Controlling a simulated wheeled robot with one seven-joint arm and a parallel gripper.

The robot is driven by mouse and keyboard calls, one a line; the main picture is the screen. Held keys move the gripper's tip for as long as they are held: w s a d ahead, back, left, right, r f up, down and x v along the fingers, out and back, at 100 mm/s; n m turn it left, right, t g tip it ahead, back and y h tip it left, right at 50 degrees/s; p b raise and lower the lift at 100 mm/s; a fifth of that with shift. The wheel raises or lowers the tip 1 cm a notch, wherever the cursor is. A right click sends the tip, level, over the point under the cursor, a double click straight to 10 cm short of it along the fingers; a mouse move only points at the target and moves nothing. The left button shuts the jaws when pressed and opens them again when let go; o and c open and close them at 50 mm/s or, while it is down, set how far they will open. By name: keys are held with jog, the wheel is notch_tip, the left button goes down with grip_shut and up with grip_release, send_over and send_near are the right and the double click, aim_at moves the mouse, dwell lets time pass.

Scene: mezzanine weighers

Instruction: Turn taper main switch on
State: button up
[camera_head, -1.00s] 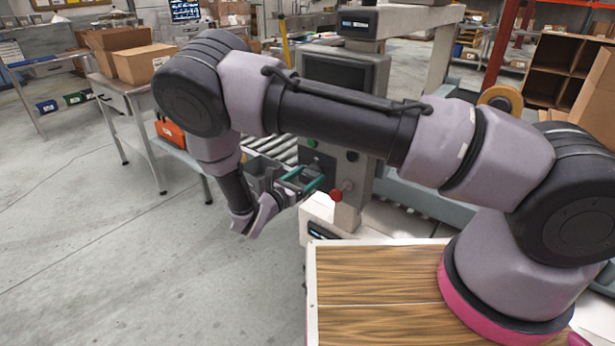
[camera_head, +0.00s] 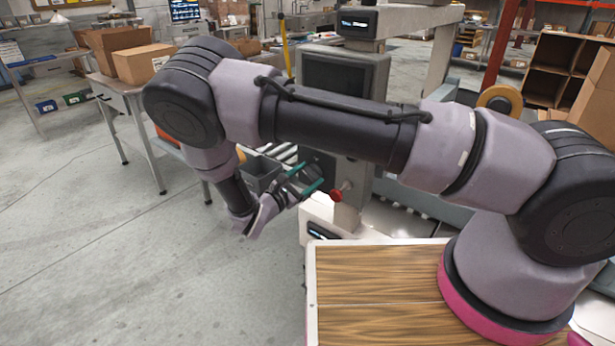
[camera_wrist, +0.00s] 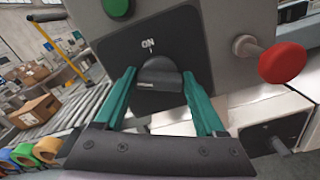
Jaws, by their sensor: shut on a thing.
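The taper main switch is a black rotary knob (camera_wrist: 160,72) on a dark plate (camera_wrist: 112,54) with a white ON mark above it. My gripper (camera_wrist: 160,80) has its teal fingers on either side of the knob, closed on it. In the head view my gripper (camera_head: 312,176) is at the front of the grey control box (camera_head: 352,176), and the knob is largely hidden there. The plate looks tilted in the wrist view. I cannot tell the knob's exact setting.
A red mushroom button (camera_wrist: 283,62) sticks out right of the plate, close to my gripper. A green button (camera_wrist: 118,8) is above the plate. A grey bin (camera_head: 262,173) and roller conveyor (camera_wrist: 62,104) lie to the left. Open floor (camera_head: 110,260) is at front left.

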jog(key=m, duration=0.6)
jog(key=shift+f, duration=0.1)
jog(key=m, duration=0.6)
jog(key=shift+s+d+f+m, duration=0.1)
jog(key=shift+m, duration=0.2)
dwell(0.3)
jog(key=o, duration=1.3)
jog(key=v, duration=1)
jog(key=shift+s+a, duration=0.3)
